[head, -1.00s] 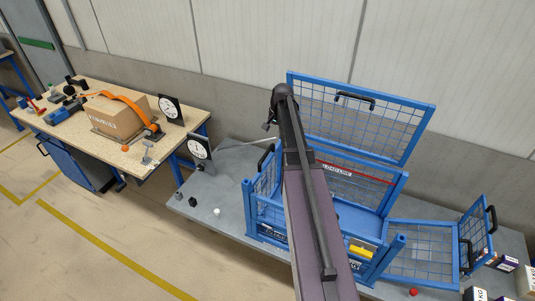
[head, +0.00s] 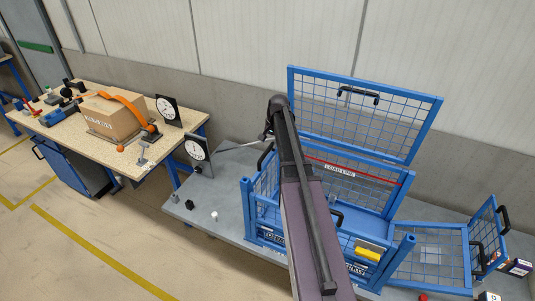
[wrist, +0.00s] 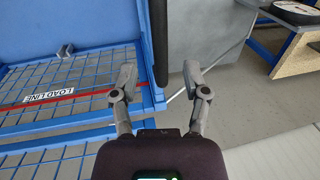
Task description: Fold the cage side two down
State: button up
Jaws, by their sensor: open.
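The blue mesh cage (head: 247,190) stands on a grey table. Its left side (head: 265,190) is upright, with a black handle (head: 267,155) on top. A back panel (head: 430,125) stands raised, and a right panel (head: 470,255) lies folded outward. I cannot tell by marking which is side two. My gripper (wrist: 160,82) is open in the wrist view, with a black handle bar (wrist: 159,40) ahead, in line with the gap between its fingers. It is not closed on the bar. In the head view my arm hides the gripper and part of the cage.
Small boxes (head: 519,267) sit at far right.

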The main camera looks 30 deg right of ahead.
aim_at(267, 150)
jog(key=shift+w+a+f+b, duration=0.15)
jog(key=shift+w+f+b, duration=0.05)
jog(key=shift+f+b, duration=0.8)
jog(key=shift+w+a+f+b, duration=0.1)
jog(key=shift+w+f+b, duration=0.05)
jog(key=shift+f+b, duration=0.8)
jog(key=shift+f, duration=0.15)
grip_shut()
